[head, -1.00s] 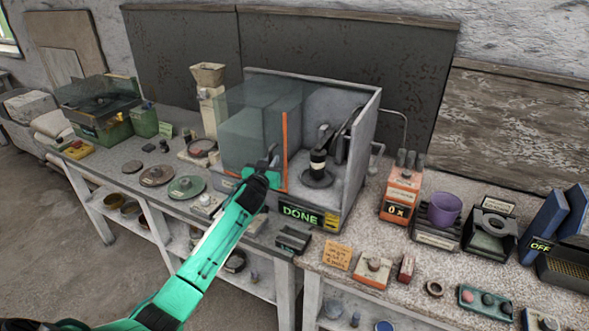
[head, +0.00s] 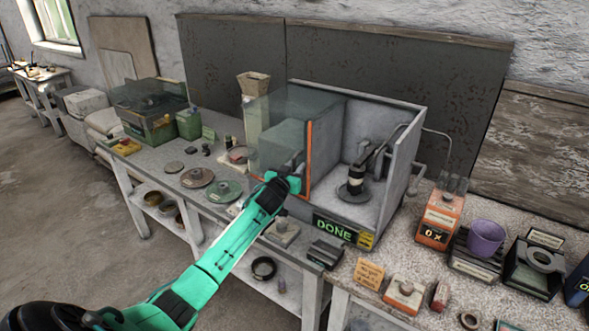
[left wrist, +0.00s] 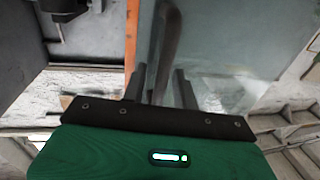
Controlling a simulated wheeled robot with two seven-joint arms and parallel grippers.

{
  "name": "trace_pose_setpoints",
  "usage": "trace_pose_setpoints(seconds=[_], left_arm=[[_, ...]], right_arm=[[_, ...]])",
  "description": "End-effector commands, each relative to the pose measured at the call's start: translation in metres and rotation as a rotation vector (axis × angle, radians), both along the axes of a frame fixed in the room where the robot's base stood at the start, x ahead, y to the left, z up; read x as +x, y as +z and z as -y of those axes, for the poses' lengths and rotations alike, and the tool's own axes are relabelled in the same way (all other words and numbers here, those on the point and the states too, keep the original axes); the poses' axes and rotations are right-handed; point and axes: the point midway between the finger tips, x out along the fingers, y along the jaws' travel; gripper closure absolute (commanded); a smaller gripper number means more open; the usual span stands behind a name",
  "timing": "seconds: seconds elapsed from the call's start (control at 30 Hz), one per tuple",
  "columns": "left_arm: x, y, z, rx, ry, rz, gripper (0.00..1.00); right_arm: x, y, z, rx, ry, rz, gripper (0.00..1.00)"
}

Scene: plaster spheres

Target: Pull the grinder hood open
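The grinder hood (head: 275,125) is a clear, grey-tinted box with an orange front edge. It stands slid to the left, so the right part of the pale grinder housing (head: 404,160) is uncovered and the dark grinding fixture (head: 354,185) shows. My left gripper (head: 290,178) is at the hood's front beside the orange edge. In the left wrist view its fingers (left wrist: 160,82) stand apart on either side of the dark hood handle (left wrist: 170,38), with slim gaps visible. My right gripper is not in view.
A DONE display (head: 334,229) is on the housing's front. To the right stand an orange counter box (head: 440,218) and a purple cup (head: 486,237). To the left lie round discs (head: 224,190) and a green box (head: 189,124). A hopper (head: 254,85) stands behind the hood.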

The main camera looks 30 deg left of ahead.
Motion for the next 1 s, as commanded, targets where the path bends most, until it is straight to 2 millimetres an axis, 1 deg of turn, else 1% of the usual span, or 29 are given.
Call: trace_pose_setpoints(seconds=[0.23, 0.37, 0.57, 0.9, 1.0], left_arm=[[-0.002, -0.002, 0.001, 0.0, 0.0, -0.001, 0.71], [-0.013, -0.004, 0.002, 0.001, 0.0, -0.003, 0.71], [-0.042, -0.005, 0.007, 0.0, -0.002, -0.001, 0.71], [-0.1, -0.004, 0.017, 0.001, -0.001, -0.001, 0.71], [-0.114, -0.003, 0.019, 0.001, -0.001, -0.001, 0.71]], right_arm=[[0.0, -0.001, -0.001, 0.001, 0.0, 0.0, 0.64], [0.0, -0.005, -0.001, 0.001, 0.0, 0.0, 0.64], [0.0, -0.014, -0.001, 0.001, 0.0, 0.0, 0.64], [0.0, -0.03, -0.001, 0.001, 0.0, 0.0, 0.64], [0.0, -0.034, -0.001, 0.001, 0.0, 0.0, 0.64]])
